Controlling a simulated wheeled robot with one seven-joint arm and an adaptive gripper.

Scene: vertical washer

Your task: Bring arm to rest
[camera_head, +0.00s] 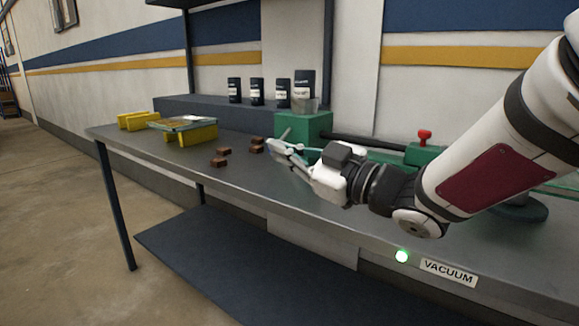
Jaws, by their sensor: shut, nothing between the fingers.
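My arm reaches in from the right over a dark grey workbench (230,185). My gripper (273,147) is shut and empty, pointing left, above the front part of the bench. Its fingertips appear close to the small brown blocks (257,146) in the picture; I cannot tell how far apart they are in depth. More brown blocks (220,160) lie to the left of the gripper. A green machine (305,125) stands behind the gripper and is partly hidden by my arm.
Yellow holders (190,136) sit at the bench's left, one with a clear-topped tray (183,122). Several black pouches (256,90) stand on a raised back shelf. A red knob (424,136) rises behind my arm. A green-lit button (402,256) and a VACUUM label (448,273) mark the front edge.

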